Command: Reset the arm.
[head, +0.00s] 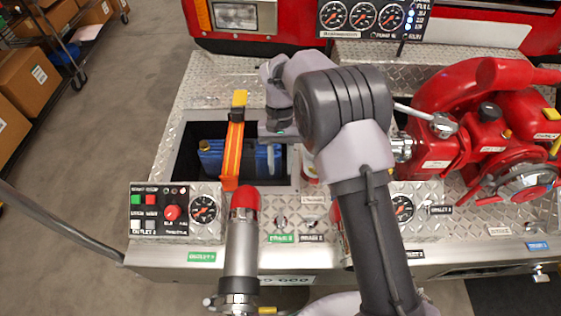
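My arm reaches up from the bottom of the head view and bends left over the truck's bumper. My gripper (271,150) hangs over the right part of a recessed well (187,150) in the diamond-plate deck. A blue container (211,157) with a yellow cap stands in the well. An orange strap (232,150) with a yellow end runs across the container, left of my gripper. The gripper is seen partly from behind, so its finger gap and any contact with the container cannot be made out.
A red pump (490,125) with valves and a lever fills the deck's right side. A control panel (177,212) with a gauge sits at front left, beside a red-tipped metal nozzle (241,245). Shelves with boxes (28,85) stand far left. Floor between is clear.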

